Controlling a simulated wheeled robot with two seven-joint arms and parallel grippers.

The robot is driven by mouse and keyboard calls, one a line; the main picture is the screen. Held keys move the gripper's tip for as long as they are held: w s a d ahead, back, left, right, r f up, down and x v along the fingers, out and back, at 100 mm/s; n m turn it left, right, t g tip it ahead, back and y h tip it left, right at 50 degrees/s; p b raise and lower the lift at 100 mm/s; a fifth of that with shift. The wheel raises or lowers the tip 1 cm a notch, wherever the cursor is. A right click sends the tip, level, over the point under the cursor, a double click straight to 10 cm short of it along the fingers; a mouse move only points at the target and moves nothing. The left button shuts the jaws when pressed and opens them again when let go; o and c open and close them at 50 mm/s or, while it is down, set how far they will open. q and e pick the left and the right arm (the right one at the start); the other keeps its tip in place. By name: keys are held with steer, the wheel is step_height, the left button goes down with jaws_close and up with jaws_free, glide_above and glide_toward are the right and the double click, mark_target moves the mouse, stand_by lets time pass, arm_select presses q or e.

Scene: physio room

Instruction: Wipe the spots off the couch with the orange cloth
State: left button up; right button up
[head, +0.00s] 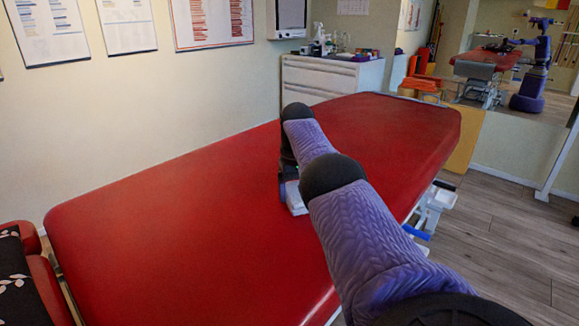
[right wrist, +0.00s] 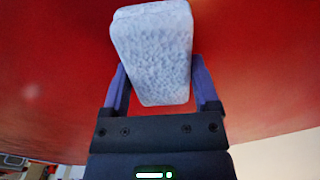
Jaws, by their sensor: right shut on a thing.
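The red couch (head: 190,215) stretches across the head view, and its red top (right wrist: 60,60) fills most of the right wrist view. My right gripper (head: 287,180) is low over the middle of the couch, partly hidden by my forearm. In the right wrist view my right gripper (right wrist: 158,85) is shut on a pale blue-white, rough-textured block or folded cloth (right wrist: 152,45), not orange. Its white edge (head: 296,198) shows at the couch top; whether it touches is unclear. A faint pale mark (right wrist: 31,91) shows on the red surface, perhaps a spot or a reflection.
A white cabinet (head: 322,78) with bottles stands behind the couch. Orange folded items (head: 423,85) lie beyond its far end, near a mirror (head: 515,100). A red chair with a dark patterned cushion (head: 18,270) is at lower left. Wooden floor (head: 510,230) is clear at right.

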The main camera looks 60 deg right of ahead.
steer(key=f+b, duration=0.1)
steer(key=b, duration=0.2)
steer(key=shift+s+d, duration=0.1)
steer(key=shift+d, duration=0.25)
steer(key=shift+s+d+r+b, duration=0.1)
steer(key=shift+s+r+b, duration=0.1)
steer(key=shift+b, duration=0.5)
arm_select(q)
steer(key=x, duration=0.4)
steer(key=shift+d+f, duration=0.15)
steer(key=shift+f, duration=0.15)
arm_select(e)
steer(key=shift+r, duration=0.3)
steer(key=shift+r+p, duration=0.25)
steer(key=shift+p, duration=0.25)
step_height(320, 180, up, 3)
steer(key=p, duration=0.4)
steer(key=shift+f, duration=0.15)
arm_select(q)
steer(key=v, duration=0.4)
steer(key=shift+d+r, duration=0.15)
steer(key=shift+r, duration=0.2)
arm_select(e)
steer(key=shift+f, duration=0.1)
